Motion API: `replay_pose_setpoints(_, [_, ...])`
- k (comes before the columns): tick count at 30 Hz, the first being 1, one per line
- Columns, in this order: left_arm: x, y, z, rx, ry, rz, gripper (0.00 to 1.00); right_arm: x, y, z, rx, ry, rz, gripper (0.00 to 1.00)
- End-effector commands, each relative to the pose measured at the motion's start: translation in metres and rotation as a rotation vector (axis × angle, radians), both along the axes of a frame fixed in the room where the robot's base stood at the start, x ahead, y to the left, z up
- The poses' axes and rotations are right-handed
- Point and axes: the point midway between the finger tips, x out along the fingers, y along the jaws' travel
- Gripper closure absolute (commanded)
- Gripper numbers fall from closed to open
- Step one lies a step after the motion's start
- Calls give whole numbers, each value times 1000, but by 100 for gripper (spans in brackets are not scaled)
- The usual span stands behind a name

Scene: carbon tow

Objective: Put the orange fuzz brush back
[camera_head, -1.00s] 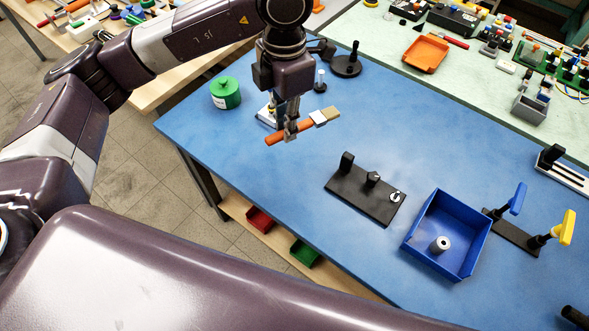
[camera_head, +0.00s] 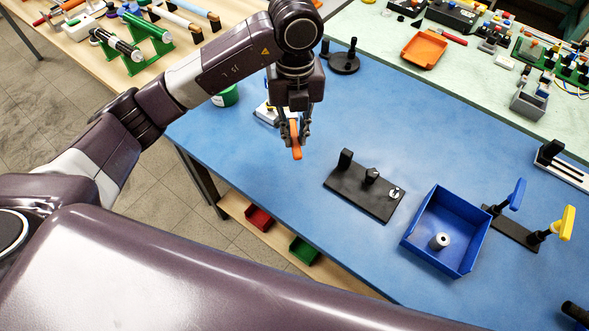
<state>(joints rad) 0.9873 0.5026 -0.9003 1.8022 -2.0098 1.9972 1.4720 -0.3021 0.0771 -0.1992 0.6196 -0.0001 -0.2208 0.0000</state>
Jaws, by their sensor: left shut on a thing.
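My left gripper (camera_head: 294,132) is shut on the orange fuzz brush (camera_head: 296,146) and holds it over the back left part of the blue table (camera_head: 300,210). The orange handle points toward me. The brush's far end is hidden behind the gripper. A white and dark block-like thing (camera_head: 266,114) stands just left of the gripper, partly hidden. My right gripper is out of view.
A green pot (camera_head: 226,96) and a black round stand (camera_head: 344,60) are near the gripper. A black fixture (camera_head: 365,190), a blue bin (camera_head: 447,231) with a grey spool (camera_head: 439,241), and a rack with blue and yellow handles (camera_head: 515,232) stand to the right. The table's front left is clear.

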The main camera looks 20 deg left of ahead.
Motion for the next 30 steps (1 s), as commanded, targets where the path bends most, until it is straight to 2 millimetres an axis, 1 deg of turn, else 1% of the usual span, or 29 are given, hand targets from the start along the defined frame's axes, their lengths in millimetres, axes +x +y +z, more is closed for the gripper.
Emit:
replay_pose_setpoints(1, [-3, 0, -14, 0, 9, 0, 100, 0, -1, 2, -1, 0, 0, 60])
replay_pose_setpoints(5, [-2, 1, -47, 2, 7, 0, 100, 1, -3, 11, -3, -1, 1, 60])
replay_pose_setpoints(6, [-2, 1, -58, 2, 8, 0, 100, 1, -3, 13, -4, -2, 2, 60])
replay_pose_setpoints(9, [-2, 0, -81, 1, 6, -1, 100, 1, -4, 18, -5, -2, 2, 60])
replay_pose_setpoints(12, [-1, 0, -100, 1, 3, -2, 100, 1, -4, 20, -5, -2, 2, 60])
replay_pose_setpoints(19, [-1, 0, -120, 0, 1, -2, 100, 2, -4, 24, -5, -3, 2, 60])
replay_pose_setpoints(25, [-1, 0, -150, 1, 3, -2, 100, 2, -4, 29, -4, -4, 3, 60])
replay_pose_setpoints(27, [-1, 0, -155, 1, 0, -3, 100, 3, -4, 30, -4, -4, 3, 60])
replay_pose_setpoints(30, [0, 0, -156, 1, -2, -4, 100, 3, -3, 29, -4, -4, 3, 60])
